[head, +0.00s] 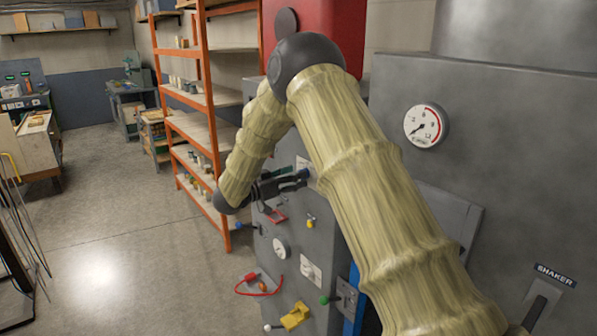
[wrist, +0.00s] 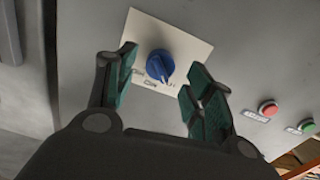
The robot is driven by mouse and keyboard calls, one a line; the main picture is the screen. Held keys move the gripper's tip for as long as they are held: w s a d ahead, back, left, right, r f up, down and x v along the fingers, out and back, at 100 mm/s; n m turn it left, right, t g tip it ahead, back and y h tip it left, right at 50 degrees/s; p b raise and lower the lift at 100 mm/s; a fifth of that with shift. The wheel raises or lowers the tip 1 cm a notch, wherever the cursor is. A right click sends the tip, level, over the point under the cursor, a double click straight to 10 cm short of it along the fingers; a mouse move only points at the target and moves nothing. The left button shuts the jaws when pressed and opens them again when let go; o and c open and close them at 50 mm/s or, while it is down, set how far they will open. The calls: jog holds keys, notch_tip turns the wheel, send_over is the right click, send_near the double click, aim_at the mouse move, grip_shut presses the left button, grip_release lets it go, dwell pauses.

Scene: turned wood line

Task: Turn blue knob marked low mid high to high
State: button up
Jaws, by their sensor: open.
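The blue knob (wrist: 159,64) sits on a pale label plate (wrist: 185,35) on a grey panel in the wrist view. Its pointer ridge points down and slightly right in the picture. Small words are printed below the knob, too blurred to read surely. My gripper (wrist: 158,95) is open, with a green-padded finger on each side of the knob's lower area and a gap to it. In the head view my gripper (head: 285,178) is at the grey cabinet's face, and the knob is hidden behind my arm; part of the pale plate (head: 306,170) shows there.
A red button (wrist: 268,108) and a green button (wrist: 306,126) are right of my gripper. An orange shelf rack (head: 205,100) stands left.

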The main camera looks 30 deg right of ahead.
jog(key=shift+d+p, duration=0.3)
jog(key=shift+d, duration=0.8)
jog(key=shift+c, duration=0.4)
jog(key=c, duration=0.9)
jog(key=shift+c, duration=0.2)
jog(key=shift+w+f+b, duration=0.1)
jog(key=shift+f+b, duration=0.05)
jog(key=shift+b, duration=0.35)
jog(key=m+b, duration=1.7)
jog(key=b, duration=1.1)
jog(key=shift+f+m, duration=0.15)
jog(key=shift+m, duration=0.25)
